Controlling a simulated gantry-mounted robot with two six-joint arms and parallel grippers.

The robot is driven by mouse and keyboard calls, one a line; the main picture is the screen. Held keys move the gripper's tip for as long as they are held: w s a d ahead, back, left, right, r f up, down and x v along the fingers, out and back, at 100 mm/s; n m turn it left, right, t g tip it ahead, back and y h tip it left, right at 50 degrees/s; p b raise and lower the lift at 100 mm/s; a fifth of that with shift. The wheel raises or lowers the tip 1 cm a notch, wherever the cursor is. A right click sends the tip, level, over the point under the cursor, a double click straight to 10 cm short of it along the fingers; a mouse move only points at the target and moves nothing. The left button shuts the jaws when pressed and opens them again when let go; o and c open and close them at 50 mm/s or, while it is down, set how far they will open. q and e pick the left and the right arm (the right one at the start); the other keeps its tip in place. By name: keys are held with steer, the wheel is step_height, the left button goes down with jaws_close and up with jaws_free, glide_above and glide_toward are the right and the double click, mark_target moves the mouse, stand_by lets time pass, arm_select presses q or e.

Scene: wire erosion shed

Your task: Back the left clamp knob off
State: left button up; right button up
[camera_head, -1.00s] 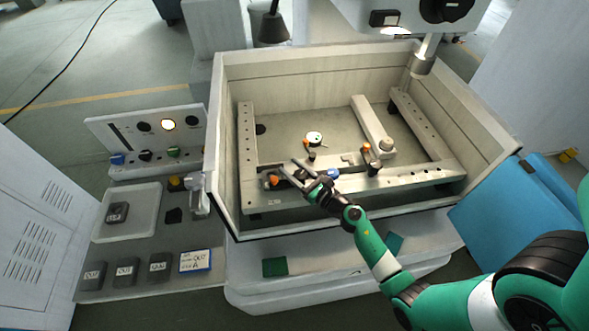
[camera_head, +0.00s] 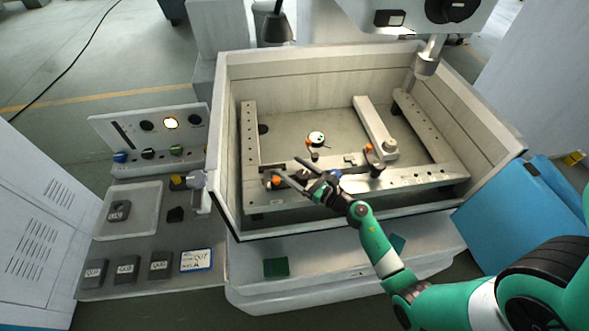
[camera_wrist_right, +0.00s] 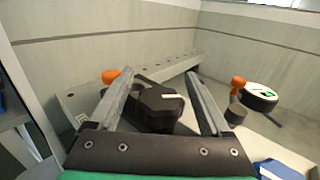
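The left clamp has an orange knob (camera_head: 276,181) and sits on the front rail inside the tank. In the right wrist view the orange knob (camera_wrist_right: 110,76) shows just beyond the left fingertip, beside the dark clamp body (camera_wrist_right: 155,108). My right gripper (camera_head: 286,165) is open and empty, its two fingers spread above the left clamp. In the wrist view the clamp body shows between the fingers of the right gripper (camera_wrist_right: 158,74), and the knob lies outside the gap. I cannot tell whether a finger touches the knob. My left gripper is not in view.
A second clamp with an orange knob (camera_head: 369,147) stands further right on the rail. A round dial gauge (camera_head: 316,138) stands behind the rail. The tank walls (camera_head: 226,150) enclose the work area. A control panel (camera_head: 150,135) and tray (camera_head: 130,212) are outside, left.

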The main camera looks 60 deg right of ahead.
steer(key=v, duration=1.1)
steer(key=shift+s, duration=0.3)
steer(key=shift+a+r, duration=0.1)
steer(key=shift+a, duration=0.05)
